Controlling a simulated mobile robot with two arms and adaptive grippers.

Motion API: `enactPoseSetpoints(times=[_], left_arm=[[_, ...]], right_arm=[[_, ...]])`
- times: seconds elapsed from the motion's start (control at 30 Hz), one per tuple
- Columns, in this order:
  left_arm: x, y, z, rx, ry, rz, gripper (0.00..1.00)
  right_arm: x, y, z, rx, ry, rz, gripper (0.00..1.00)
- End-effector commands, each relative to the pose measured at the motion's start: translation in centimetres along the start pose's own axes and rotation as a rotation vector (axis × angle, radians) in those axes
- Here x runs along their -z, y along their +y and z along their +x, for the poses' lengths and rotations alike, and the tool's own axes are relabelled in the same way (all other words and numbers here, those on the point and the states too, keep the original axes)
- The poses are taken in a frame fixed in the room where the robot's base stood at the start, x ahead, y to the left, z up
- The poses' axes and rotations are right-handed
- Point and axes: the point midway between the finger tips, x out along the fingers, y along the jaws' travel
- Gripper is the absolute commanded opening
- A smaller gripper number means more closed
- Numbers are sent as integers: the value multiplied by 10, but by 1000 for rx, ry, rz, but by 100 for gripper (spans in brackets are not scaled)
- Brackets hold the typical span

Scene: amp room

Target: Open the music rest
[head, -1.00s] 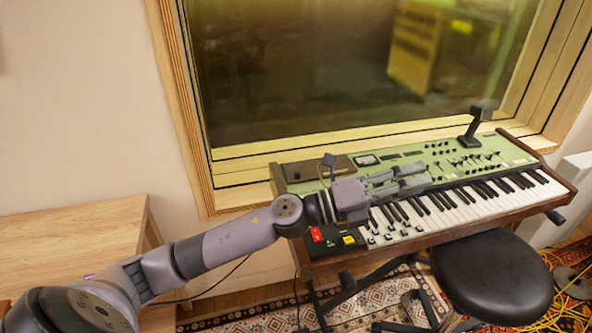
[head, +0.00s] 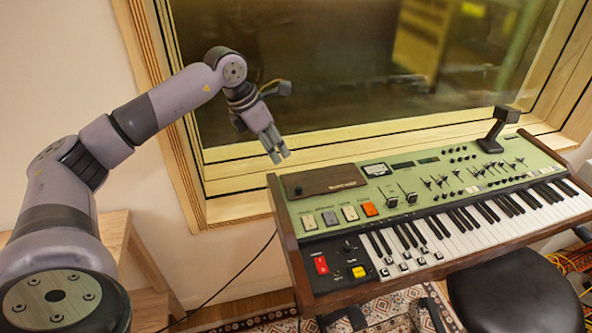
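The keyboard instrument (head: 430,210) has a green top panel and a wooden case. A flat dark brown panel (head: 325,180) lies on its back left top; it looks like the music rest, lying flat. My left gripper (head: 280,157) hangs above and behind the panel's left end, in front of the window, fingers pointing down. It appears apart from the panel and holds nothing I can see. Its fingertips look close together, but I cannot tell how far they are apart. My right gripper is out of view.
A black upright device (head: 497,130) stands on the keyboard's back right. A window (head: 340,70) is close behind. A black round stool (head: 515,295) is in front at right. A wooden table (head: 105,235) stands at left, partly hidden by my arm.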

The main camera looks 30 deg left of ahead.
Motion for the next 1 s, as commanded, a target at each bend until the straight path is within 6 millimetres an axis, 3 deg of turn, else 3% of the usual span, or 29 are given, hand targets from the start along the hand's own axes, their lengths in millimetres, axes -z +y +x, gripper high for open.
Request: enactPoseSetpoints(times=[0.1,0.17,0.4,0.47,0.6,0.8,1.0], left_arm=[[2,2,2,-5,7,-1,38],[2,2,8,-5,8,-1,38],[2,0,52,0,9,-1,38],[2,1,65,-1,8,-2,38],[2,1,96,-1,7,-1,38],[1,1,137,-1,6,-2,38],[1,2,163,-3,5,-2,38]], right_arm=[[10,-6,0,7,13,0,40],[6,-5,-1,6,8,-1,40],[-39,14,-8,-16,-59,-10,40],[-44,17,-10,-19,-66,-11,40],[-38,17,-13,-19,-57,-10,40],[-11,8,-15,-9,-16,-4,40],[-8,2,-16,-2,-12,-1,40]])
